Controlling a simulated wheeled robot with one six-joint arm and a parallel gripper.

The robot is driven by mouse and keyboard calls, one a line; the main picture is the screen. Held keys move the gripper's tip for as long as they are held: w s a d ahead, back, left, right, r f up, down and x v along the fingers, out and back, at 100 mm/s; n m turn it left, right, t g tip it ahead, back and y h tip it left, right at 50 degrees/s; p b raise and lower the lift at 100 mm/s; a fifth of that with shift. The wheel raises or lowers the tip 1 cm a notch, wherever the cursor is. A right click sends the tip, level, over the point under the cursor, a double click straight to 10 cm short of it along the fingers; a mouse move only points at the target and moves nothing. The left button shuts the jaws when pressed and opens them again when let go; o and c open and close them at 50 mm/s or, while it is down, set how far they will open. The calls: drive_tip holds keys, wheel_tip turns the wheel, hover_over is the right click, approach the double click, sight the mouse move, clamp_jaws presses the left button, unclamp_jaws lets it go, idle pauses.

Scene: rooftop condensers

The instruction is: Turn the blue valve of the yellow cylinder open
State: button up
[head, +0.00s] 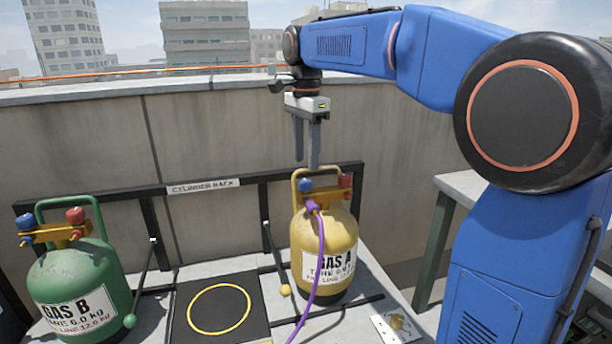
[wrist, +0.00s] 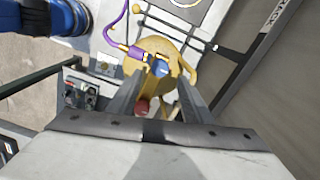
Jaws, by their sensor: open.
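The yellow cylinder (head: 322,245), labelled GAS A, stands upright on the bench by the rack. Its blue valve (head: 305,185) is on the left of its top fitting and a red valve (head: 345,180) is on the right. A purple hose (head: 320,250) runs from the fitting below the blue valve. My gripper (head: 306,164) points down above the cylinder's top, open and empty, close to the yellow handle. In the wrist view, the blue valve (wrist: 160,68) shows between the finger ends, and the red valve (wrist: 141,106) lies nearer the palm. I cannot tell the height gap exactly.
A green cylinder (head: 80,280), labelled GAS B, stands at the left with its own blue and red valves. A black pad with a yellow ring (head: 182,315) lies empty between the cylinders. The black rack rail (head: 215,190) and parapet wall (head: 220,140) are behind.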

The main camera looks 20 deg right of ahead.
sight(306, 181)
drive_tip(key=shift+f, duration=2.95)
drive_tip(key=c, duration=1.1)
